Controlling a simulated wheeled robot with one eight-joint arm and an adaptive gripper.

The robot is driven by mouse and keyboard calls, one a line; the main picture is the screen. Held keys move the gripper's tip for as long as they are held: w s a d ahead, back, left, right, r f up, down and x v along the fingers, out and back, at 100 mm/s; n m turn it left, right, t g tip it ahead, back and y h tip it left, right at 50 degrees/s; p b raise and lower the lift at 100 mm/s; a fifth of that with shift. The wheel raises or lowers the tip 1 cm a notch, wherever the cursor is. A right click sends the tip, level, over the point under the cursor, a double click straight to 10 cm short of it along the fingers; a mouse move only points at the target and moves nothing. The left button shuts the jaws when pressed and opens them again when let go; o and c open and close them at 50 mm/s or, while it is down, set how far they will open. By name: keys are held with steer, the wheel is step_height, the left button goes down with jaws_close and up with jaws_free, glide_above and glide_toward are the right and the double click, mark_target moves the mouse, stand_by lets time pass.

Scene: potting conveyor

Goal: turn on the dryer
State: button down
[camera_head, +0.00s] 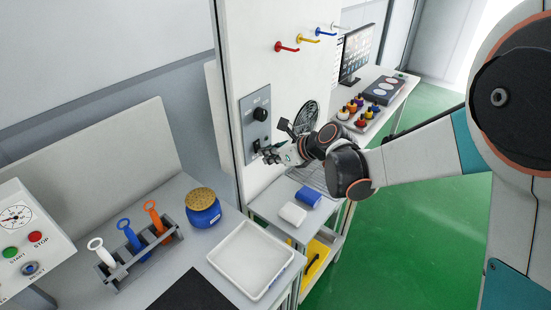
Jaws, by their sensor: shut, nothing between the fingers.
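A grey control panel (250,105) is mounted on the white wall panel, with a dark round knob (260,114) in its upper part. A small dark switch (256,146) shows low on the panel, partly covered by my gripper. A round black fan grille (308,112) sits to the right, partly hidden by my arm; it may belong to the dryer. My gripper (268,153) is shut and empty, in front of the panel's lower part beside the switch. I cannot tell whether it touches the switch.
Below my gripper is a rack shelf with a white item (293,214) and a blue item (308,195). At left are a tool rack (140,258), a blue jar (203,211), a white tray (251,286) and a START/STOP box (22,225). Coloured hooks (287,48) stick out above.

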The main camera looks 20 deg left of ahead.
stand_by(0.3)
steer(key=shift+w+a+f, duration=0.1)
steer(key=shift+w+a, duration=0.05)
steer(key=shift+a, duration=0.15)
steer(key=shift+r+p, duration=0.3)
steer(key=shift+r, duration=0.55)
